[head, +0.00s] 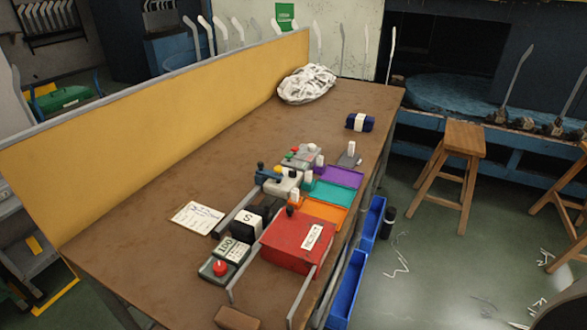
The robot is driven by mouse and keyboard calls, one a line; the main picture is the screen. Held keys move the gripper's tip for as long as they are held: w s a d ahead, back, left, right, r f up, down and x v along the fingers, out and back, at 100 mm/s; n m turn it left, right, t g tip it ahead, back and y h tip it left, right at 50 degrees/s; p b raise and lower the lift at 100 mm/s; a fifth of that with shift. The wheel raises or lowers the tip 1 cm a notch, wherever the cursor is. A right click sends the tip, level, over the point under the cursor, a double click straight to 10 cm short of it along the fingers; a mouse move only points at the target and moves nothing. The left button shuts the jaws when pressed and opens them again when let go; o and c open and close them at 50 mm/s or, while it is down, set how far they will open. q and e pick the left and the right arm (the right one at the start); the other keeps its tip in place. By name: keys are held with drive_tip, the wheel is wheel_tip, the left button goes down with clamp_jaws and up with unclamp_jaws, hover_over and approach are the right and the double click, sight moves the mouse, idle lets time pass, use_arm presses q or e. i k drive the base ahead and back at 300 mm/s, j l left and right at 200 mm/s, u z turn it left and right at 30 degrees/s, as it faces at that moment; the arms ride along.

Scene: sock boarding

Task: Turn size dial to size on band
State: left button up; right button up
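A dark blue bundle (368,123) with a white band (359,122) around it lies on the brown workbench (190,170), towards its far right edge. Any size mark on the band is too small to read. A black block with a white face marked "S" (248,219) stands near the middle of the bench's near half. I cannot tell for sure whether it belongs to the size dial. A small grey unit with red and green knobs (299,156) sits farther back, and no dial marking on it is readable. Neither of my grippers is in view.
A red box (298,246) stands between grey rails. Orange (325,214), teal (333,193) and purple (341,176) trays line the right side. A red button box (219,269), a counter (234,250) and a paper card (197,218) lie nearby. The bench's left side is clear beside the yellow partition (150,105).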

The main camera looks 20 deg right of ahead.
sight(292, 172)
drive_tip(key=k+l, duration=0.15)
drive_tip(key=l, duration=0.25)
drive_tip(key=k+l+u, duration=0.1)
drive_tip(key=l, duration=0.25)
drive_tip(key=l+u, duration=0.15)
drive_tip(key=l, duration=0.35)
drive_tip(key=k+l+u, duration=0.1)
drive_tip(key=l, duration=0.35)
drive_tip(key=l+u, duration=0.25)
drive_tip(key=l, duration=0.75)
drive_tip(key=k, duration=0.05)
